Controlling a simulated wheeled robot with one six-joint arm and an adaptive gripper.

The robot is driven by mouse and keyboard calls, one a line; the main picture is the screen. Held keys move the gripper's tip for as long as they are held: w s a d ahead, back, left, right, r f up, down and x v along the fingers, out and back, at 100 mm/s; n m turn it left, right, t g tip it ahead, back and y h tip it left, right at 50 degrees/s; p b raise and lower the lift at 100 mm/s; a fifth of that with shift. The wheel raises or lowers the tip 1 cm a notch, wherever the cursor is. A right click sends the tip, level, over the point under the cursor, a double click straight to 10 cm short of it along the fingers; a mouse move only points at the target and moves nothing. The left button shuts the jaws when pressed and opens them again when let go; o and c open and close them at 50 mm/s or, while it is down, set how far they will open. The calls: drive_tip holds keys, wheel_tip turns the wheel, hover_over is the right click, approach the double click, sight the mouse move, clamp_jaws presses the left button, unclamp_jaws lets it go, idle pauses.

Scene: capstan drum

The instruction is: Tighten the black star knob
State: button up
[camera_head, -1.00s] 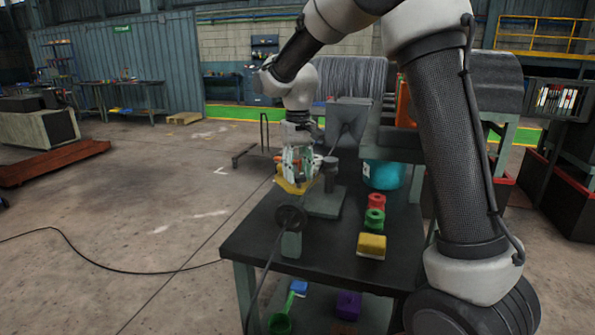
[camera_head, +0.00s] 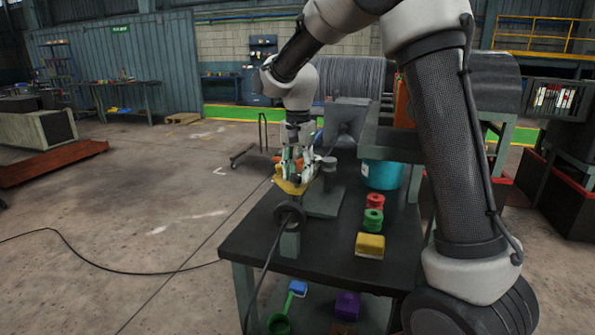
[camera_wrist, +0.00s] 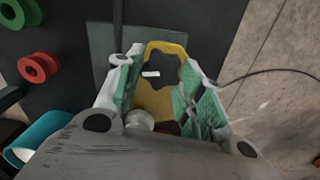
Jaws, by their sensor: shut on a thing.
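The black star knob (camera_wrist: 167,65) shows in the wrist view, dark with a small white mark, against a yellow plate (camera_wrist: 152,98). My gripper (camera_wrist: 160,78) has its two green-padded fingers on either side of the knob and is shut on it. The exact finger contact is hard to see. In the head view my gripper (camera_head: 293,170) points down at the yellow plate (camera_head: 290,187) on the fixture near the table's left edge. There the fingers hide the knob.
A dark wheel (camera_head: 288,213) with a cable stands in front of the fixture on the black table (camera_head: 325,255). The table's front middle is clear.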

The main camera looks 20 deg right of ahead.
sight(298, 174)
drive_tip(key=shift+r+m, duration=0.1)
drive_tip(key=shift+m, duration=0.8)
drive_tip(key=o, duration=1)
wheel_tip(298, 174, up, 12)
drive_tip(key=shift+f, duration=0.1)
